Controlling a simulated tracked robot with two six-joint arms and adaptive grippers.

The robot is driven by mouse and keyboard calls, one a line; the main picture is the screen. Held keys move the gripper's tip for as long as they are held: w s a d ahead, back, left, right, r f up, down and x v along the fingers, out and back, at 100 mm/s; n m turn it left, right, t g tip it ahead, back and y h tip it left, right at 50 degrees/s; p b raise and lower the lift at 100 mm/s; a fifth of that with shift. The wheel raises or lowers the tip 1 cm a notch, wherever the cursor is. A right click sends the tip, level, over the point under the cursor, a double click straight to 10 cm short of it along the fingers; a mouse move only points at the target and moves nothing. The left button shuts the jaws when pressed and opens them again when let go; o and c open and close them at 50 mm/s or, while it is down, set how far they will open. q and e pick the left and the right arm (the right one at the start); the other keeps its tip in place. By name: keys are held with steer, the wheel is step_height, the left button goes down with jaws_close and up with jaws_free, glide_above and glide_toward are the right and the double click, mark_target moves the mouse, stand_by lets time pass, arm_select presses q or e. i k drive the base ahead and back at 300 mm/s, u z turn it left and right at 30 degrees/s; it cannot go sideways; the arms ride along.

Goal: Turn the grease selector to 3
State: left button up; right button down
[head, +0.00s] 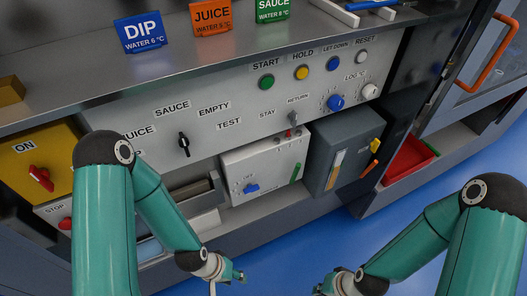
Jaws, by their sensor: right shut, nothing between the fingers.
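No label reading "grease" is legible. A blue knob (251,188) sits on the front of a white box (272,150) below the grey control panel; small marks around it are too small to read. Another blue knob (335,102), ringed by small marks, is on the panel at right. A black selector (184,145) is on the panel under SAUCE. I cannot tell which is the grease selector. My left gripper (236,275) is low in front of the white box, apart from it; its fingers are unclear. My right gripper (322,287) is shut and empty at the bottom edge, partly cut off.
Green, yellow, blue and white buttons line the panel's top. A dark grey box (344,150) with coloured handles stands right of the white box. A yellow unit (50,150) with a red switch is at left. A red tray (408,158) lies lower right. Blue floor is clear between my arms.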

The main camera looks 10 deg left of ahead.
mark_target(250, 189)
steer(key=z, duration=0.2)
steer(key=k, duration=1.3)
steer(key=u, duration=0.75)
steer(key=i, duration=1)
steer(key=z, duration=0.05)
